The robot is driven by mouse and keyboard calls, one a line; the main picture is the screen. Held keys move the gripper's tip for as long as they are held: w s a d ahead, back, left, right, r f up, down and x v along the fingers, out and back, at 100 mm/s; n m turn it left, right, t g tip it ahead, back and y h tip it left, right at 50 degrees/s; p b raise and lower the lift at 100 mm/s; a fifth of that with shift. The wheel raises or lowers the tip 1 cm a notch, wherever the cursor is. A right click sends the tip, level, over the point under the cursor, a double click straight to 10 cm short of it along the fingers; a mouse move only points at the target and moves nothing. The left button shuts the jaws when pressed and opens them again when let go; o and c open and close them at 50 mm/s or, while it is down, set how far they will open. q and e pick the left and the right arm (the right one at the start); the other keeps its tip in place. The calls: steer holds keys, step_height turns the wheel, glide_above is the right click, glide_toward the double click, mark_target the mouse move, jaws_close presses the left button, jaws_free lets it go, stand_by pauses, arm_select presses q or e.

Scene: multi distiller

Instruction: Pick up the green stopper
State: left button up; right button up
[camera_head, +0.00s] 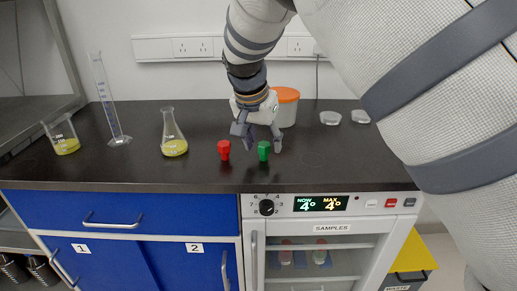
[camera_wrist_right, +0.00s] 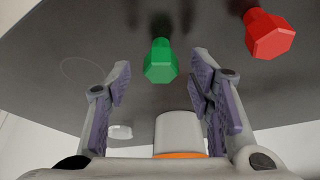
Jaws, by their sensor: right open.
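The green stopper (camera_head: 263,150) stands on the dark bench top near its front edge. My right gripper (camera_head: 258,140) is open and hangs just above and behind it. In the right wrist view the green stopper (camera_wrist_right: 160,62) lies just beyond and between the two spread fingertips (camera_wrist_right: 158,75), with nothing held. A red stopper (camera_head: 224,149) stands just left of the green one; in the right wrist view it is outside the fingers, at upper right (camera_wrist_right: 270,34). My left gripper is not in either view.
An Erlenmeyer flask (camera_head: 173,138), a beaker (camera_head: 62,138) and a graduated cylinder (camera_head: 108,105) stand to the left. An orange-lidded white container (camera_head: 286,105) is behind the gripper. Small clear dishes (camera_head: 330,118) lie to the right. The bench's front edge is close.

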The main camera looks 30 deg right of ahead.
steer(key=x, duration=0.2)
steer(key=shift+w+d+f, duration=0.1)
steer(key=shift+f, duration=0.2)
steer(key=shift+r, duration=0.1)
steer(key=c, duration=0.8)
steer(key=shift+c, duration=0.2)
